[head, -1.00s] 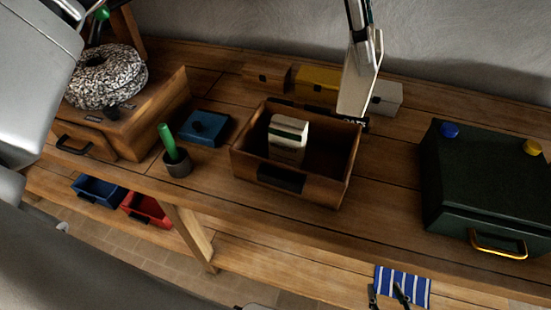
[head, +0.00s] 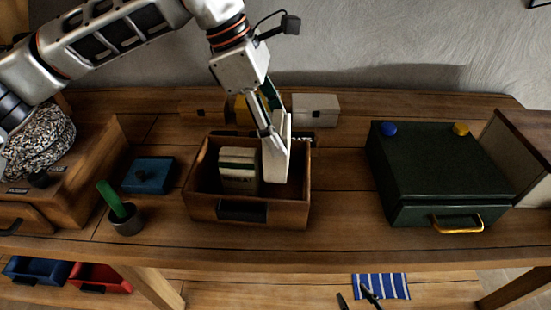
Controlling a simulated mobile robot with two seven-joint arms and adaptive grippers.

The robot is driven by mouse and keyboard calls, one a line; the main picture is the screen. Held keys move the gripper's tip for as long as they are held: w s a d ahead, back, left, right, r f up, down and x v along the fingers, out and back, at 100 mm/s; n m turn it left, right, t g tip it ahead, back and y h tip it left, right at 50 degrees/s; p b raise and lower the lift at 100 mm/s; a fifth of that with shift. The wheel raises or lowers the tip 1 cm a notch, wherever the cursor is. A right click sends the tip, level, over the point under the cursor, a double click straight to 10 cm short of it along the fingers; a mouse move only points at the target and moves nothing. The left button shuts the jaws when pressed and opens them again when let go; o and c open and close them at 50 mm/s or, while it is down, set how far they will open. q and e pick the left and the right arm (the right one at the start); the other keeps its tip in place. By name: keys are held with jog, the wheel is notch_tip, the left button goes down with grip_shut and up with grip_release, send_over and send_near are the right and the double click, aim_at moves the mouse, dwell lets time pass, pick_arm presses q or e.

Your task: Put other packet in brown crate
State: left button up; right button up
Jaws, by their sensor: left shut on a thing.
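The brown crate (head: 215,213) stands open on the wooden bench. A cream packet with a dark green band (head: 238,175) stands upright inside it, left of the middle. My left gripper (head: 270,130) reaches down from above and is shut on the other packet (head: 278,160), a pale one, tilted a little. The lower part of this held packet is over the right half of the crate, right of the standing packet; whether it touches the crate floor is hard to tell. My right gripper (head: 357,297) shows only as dark, parted fingertips at the bottom edge.
Small boxes, including a white one (head: 316,109), stand close behind the crate. A blue box (head: 149,175) and a grey cup with a green stick (head: 126,217) are left. A dark green case (head: 430,170) is right. A striped cloth (head: 381,287) lies below.

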aim_at(277, 159)
pick_arm(q)
notch_tip(277, 159, down, 4)
jog(key=shift+r, duration=0.1)
notch_tip(277, 159, down, 4)
jog(key=shift+f, duration=0.15)
dwell(0.3)
jog(key=o, duration=1.9)
jog(key=shift+f, duration=0.1)
jog(key=shift+o, duration=0.2)
